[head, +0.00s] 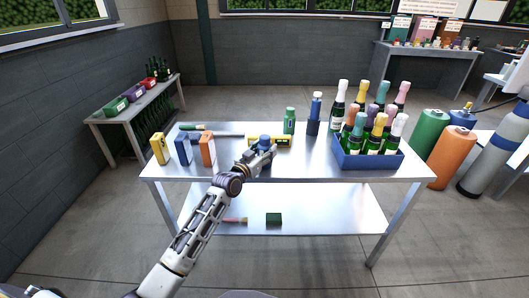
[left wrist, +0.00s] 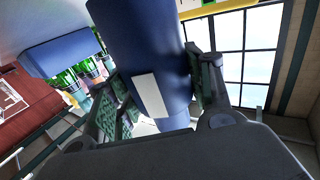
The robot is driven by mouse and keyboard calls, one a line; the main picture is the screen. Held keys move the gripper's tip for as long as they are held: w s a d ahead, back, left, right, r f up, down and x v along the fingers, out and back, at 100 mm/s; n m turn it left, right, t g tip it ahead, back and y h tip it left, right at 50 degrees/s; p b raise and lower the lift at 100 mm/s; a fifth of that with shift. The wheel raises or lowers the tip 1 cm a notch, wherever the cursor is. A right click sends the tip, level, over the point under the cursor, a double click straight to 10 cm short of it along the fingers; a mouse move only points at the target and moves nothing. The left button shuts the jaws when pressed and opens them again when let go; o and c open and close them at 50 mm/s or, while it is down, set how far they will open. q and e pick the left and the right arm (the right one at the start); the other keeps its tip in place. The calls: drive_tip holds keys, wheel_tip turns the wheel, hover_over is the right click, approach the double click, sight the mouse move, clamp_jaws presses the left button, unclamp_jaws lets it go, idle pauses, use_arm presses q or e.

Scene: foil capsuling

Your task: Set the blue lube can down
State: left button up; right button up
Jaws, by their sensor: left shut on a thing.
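The blue lube can (head: 264,139) is at my left gripper (head: 264,152), over the front middle of the steel table (head: 320,172). In the left wrist view the blue can (left wrist: 145,50), with a white label, stands between the two fingers of the left gripper (left wrist: 160,88). The gripper is shut on it. The can's base is hidden in the head view by the gripper, so I cannot tell whether it touches the table. My right gripper is not in view.
A yellow level (head: 283,141), green can (head: 290,121) and dark blue bottle (head: 314,115) are behind. A blue crate (head: 368,162) of bottles fills the right. Bare table lies between.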

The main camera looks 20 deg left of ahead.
use_arm(q)
drive_tip(key=shift+f, duration=0.25)
drive_tip(key=o, duration=0.7)
drive_tip(key=shift+f, duration=0.1)
drive_tip(key=o, duration=0.4)
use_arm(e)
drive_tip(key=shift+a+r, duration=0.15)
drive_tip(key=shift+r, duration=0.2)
